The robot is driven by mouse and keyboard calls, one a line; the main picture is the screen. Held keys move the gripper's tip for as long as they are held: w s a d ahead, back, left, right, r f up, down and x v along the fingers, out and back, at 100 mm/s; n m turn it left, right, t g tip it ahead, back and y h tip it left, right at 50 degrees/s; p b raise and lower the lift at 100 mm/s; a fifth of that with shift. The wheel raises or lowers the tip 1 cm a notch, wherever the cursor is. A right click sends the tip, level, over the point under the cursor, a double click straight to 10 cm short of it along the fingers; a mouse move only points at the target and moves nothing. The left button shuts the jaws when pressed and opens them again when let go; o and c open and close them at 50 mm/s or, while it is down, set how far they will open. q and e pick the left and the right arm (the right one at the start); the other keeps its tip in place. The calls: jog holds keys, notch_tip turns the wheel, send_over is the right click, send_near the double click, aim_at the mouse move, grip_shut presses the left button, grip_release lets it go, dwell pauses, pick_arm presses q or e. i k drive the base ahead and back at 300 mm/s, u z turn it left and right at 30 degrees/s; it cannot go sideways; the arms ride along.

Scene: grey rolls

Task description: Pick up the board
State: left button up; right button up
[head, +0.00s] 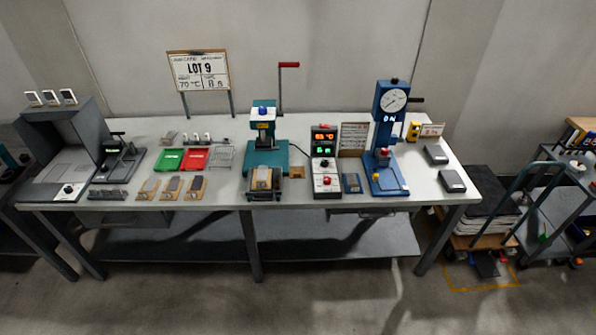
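A white board with a wooden frame (200,72), marked LOT 9, stands upright on two posts behind the table at the left of centre. Three small tan boards with grey pieces on them, the middle one here (172,188), lie near the table's front edge. A framed sheet (354,138) stands behind a small blue block (352,183). I cannot tell which of these the task calls the board. Neither of my grippers shows in the head view.
The long white table (225,197) holds a green press (265,157), a control box (325,165), a blue dial gauge stand (389,140), red (195,158) and green (169,160) trays, and a grey booth (65,155). Carts (560,190) stand at right. The front floor is clear.

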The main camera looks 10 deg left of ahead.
aim_at(262, 176)
jog(key=z, duration=0.15)
jog(key=i, duration=0.7)
jog(key=u, duration=0.6)
jog(key=i, duration=0.65)
jog(key=u, duration=0.6)
